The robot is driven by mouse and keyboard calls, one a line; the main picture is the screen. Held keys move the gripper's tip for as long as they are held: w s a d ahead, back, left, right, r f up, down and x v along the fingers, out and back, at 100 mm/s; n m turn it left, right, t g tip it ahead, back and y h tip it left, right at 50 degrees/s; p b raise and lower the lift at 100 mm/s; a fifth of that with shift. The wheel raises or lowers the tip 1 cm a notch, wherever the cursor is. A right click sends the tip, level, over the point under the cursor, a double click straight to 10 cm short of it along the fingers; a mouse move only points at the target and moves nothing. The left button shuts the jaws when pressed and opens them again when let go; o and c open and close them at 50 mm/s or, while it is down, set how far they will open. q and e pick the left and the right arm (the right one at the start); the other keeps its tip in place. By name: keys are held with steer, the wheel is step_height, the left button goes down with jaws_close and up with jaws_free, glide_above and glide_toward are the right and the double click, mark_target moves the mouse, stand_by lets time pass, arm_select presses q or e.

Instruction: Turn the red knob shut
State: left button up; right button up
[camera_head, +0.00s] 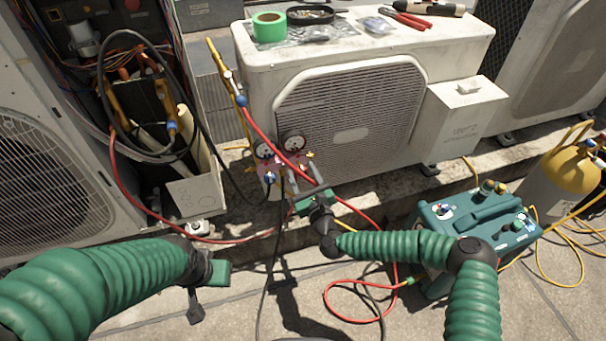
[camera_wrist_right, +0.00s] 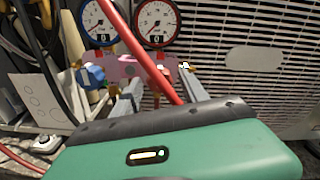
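A pinkish gauge manifold (camera_wrist_right: 128,66) with two round dials stands in front of the middle condenser; in the head view the manifold (camera_head: 284,166) is partly covered by my right gripper (camera_head: 302,172). A blue knob (camera_wrist_right: 92,76) shows on its left side. I cannot make out the red knob clearly; the red hose and my gripper cover part of the manifold's right side. In the wrist view my right gripper (camera_wrist_right: 158,82) has its grey fingers apart, pointing at the manifold, with the red hose (camera_wrist_right: 150,60) crossing between them. My left gripper (camera_head: 206,288) hangs low, fingers unclear.
A white condenser (camera_head: 350,110) stands behind, with green tape (camera_head: 268,27) and tools on top. A teal machine (camera_head: 475,225) and yellow cylinder (camera_head: 572,172) are at the right. Red, yellow and black hoses loop over the paving. An open unit with wiring is at the left.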

steer(key=p+v, duration=0.6)
steer(key=v, duration=1.1)
steer(key=shift+w, duration=0.1)
